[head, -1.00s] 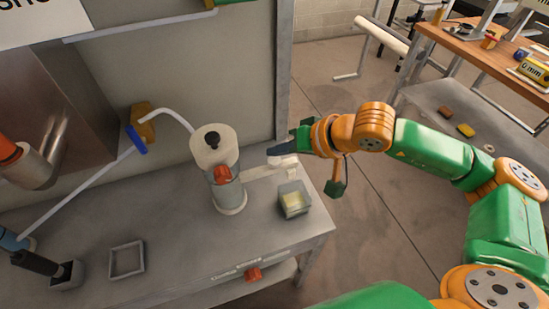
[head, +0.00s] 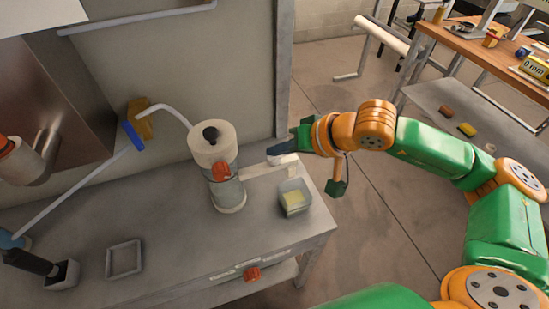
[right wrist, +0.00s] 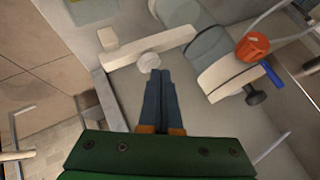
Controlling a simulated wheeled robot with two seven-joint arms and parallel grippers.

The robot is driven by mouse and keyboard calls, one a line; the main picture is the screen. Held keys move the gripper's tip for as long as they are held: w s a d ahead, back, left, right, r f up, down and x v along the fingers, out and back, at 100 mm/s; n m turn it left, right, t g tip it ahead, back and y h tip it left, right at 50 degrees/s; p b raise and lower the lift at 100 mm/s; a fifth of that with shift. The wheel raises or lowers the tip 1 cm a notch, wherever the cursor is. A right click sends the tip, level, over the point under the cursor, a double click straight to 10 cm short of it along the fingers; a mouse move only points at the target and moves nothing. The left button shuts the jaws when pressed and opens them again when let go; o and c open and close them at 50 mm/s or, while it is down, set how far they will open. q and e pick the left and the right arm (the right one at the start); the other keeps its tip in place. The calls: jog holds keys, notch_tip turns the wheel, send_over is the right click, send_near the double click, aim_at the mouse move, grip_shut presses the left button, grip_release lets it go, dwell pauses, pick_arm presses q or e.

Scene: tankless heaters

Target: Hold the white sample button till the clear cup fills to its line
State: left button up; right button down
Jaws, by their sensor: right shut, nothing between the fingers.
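The clear cup (head: 294,198) stands on the grey bench below a pale arm that juts right from the upright cylinder (head: 226,188). Pale yellow shows inside the cup; I cannot make out its line. In the right wrist view the cup (right wrist: 92,10) is cut by the top edge. The white round button (right wrist: 148,62) sits on that pale arm (right wrist: 165,45). My right gripper (right wrist: 158,74) is shut and empty, its tips at the button; I cannot tell whether they press it. In the head view my right gripper (head: 276,155) partly hides the button. My left gripper is out of view.
A red knob (head: 221,171) is on the cylinder, and a white tube (head: 165,108) curves beside it. A square grey frame (head: 124,259) and a black-handled tool (head: 30,262) are on the bench's left.

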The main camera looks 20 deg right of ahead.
aim_at(278, 160)
jog(key=shift+f+b, duration=0.55)
jog(key=shift+b, duration=0.15)
dwell(0.9)
jog(key=shift+r, duration=0.1)
dwell(2.4)
jog(key=shift+r+p, duration=0.55)
jog(key=shift+r, duration=0.35)
jog(key=shift+r+p, duration=1.7)
jog(key=shift+r, duration=0.9)
jog(key=shift+f, duration=0.1)
